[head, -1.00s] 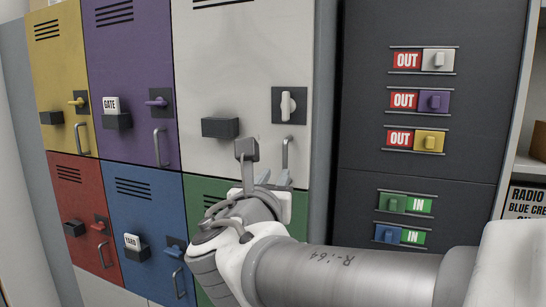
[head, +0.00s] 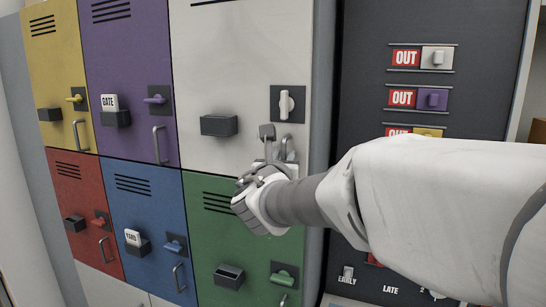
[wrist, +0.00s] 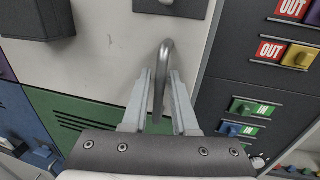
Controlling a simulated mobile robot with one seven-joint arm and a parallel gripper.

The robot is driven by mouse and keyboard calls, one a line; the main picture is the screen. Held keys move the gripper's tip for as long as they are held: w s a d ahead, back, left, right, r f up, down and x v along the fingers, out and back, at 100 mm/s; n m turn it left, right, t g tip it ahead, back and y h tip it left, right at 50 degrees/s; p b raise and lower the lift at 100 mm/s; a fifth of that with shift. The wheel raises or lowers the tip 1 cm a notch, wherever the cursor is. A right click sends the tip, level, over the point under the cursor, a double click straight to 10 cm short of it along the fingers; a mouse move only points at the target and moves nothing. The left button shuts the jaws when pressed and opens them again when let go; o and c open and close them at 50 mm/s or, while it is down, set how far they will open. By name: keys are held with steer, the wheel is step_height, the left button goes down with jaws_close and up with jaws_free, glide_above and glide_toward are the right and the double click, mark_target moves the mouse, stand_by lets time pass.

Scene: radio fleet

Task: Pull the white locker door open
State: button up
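The white locker door (head: 225,75) is shut flush in the locker bank, in the upper row of the head view. Its white latch knob (head: 286,104) stands upright, unlike the sideways knobs on the other doors. Its metal bar handle, below the knob, is mostly hidden behind my gripper (head: 278,152) in the head view. In the wrist view the handle (wrist: 163,62) runs between the two fingertips of my gripper (wrist: 161,82). The fingers are open, one on each side of the bar, and a gap seems to show beside it.
A dark box holder (head: 219,125) sits on the white door, left of the handle. The green locker (head: 225,255) is directly below, purple (head: 130,75) to the left. A dark board with OUT tags (head: 405,58) stands to the right, partly behind my arm.

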jaws_close()
stand_by(1.3)
